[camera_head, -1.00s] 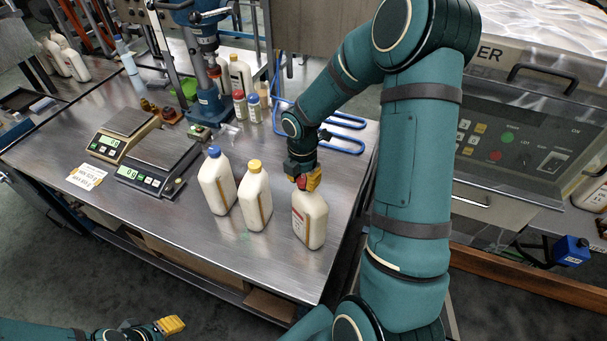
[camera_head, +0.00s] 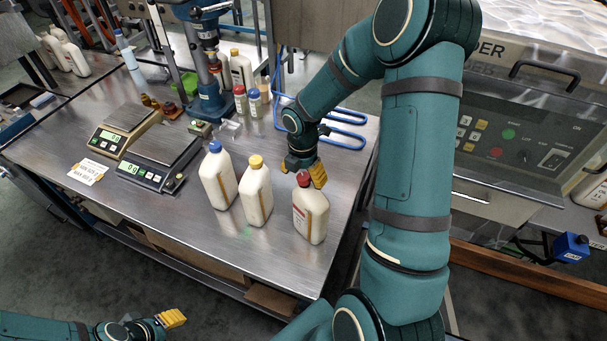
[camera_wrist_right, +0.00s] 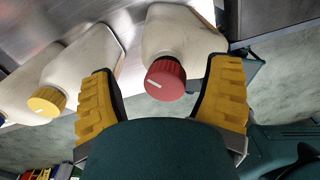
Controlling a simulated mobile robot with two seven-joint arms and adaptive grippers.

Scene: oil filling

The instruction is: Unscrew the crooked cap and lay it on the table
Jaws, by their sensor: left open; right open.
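A white bottle (camera_head: 311,218) with a red cap (camera_head: 303,179) stands at the front right of the table. My right gripper (camera_head: 308,172) is at the cap, with its yellow fingers open. In the right wrist view the red cap (camera_wrist_right: 165,79), with a white mark on it, is on the bottle (camera_wrist_right: 180,35) between the spread fingers, with a gap on both sides. Whether the cap sits crooked is hard to tell. My left gripper (camera_head: 172,318) is open and empty, low in front of the table.
A yellow-capped bottle (camera_head: 256,192) and a blue-capped bottle (camera_head: 218,178) stand to the left of the red-capped one. Two scales (camera_head: 160,160) stand further left. Blue tubing (camera_head: 345,132) lies behind my right gripper. Bare table (camera_head: 185,220) lies front left of the bottles.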

